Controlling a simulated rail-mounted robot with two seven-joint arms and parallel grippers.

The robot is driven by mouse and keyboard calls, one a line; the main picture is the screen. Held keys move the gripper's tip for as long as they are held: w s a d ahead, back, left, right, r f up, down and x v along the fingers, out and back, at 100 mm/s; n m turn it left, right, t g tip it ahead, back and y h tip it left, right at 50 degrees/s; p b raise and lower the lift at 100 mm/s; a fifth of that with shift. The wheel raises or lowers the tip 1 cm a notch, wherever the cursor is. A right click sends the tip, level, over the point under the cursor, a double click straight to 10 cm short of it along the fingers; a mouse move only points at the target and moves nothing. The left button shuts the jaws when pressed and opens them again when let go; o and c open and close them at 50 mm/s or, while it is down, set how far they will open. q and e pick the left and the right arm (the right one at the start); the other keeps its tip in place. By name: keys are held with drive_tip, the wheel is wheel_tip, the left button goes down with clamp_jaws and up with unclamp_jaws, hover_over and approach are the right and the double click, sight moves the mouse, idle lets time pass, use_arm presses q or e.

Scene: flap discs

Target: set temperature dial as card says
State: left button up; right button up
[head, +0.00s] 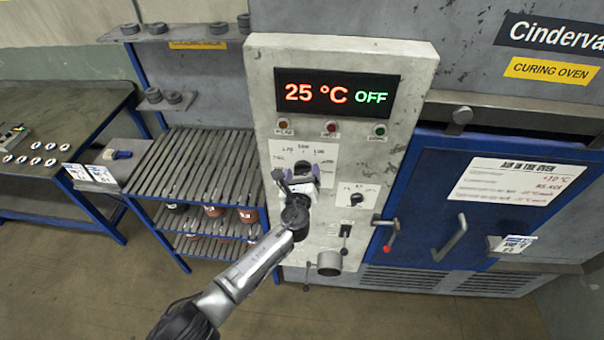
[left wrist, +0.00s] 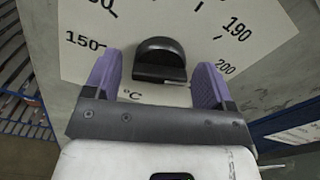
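The temperature dial is a black knob (head: 303,168) on a white scale plate on the grey control panel. It also shows in the left wrist view (left wrist: 160,60), with 150, 190 and 200 legible on the scale around it. My left gripper (head: 301,174) is at the dial, its purple fingers open on either side of the knob with gaps showing in the left wrist view (left wrist: 157,80). The knob's pointer mark cannot be made out. A white card (head: 515,181) on the blue oven door has red print, apparently "+10 °C" on one line; the rest is too small. My right gripper is not in view.
The display (head: 337,94) reads 25 °C OFF. A smaller black knob (head: 356,199) sits right of the dial, with a red-tipped lever (head: 388,240) beyond it. A slatted rack (head: 190,165) and a workbench (head: 60,115) stand on the left.

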use_arm(q)
drive_tip(key=shift+s, duration=0.1)
drive_tip(key=s, duration=0.4)
drive_tip(key=s+a, duration=0.1)
drive_tip(key=s, duration=0.8)
drive_tip(key=shift+s+a+b, duration=0.2)
drive_tip(key=shift+s+b, duration=0.05)
drive_tip(key=shift+b, duration=0.05)
idle(0.5)
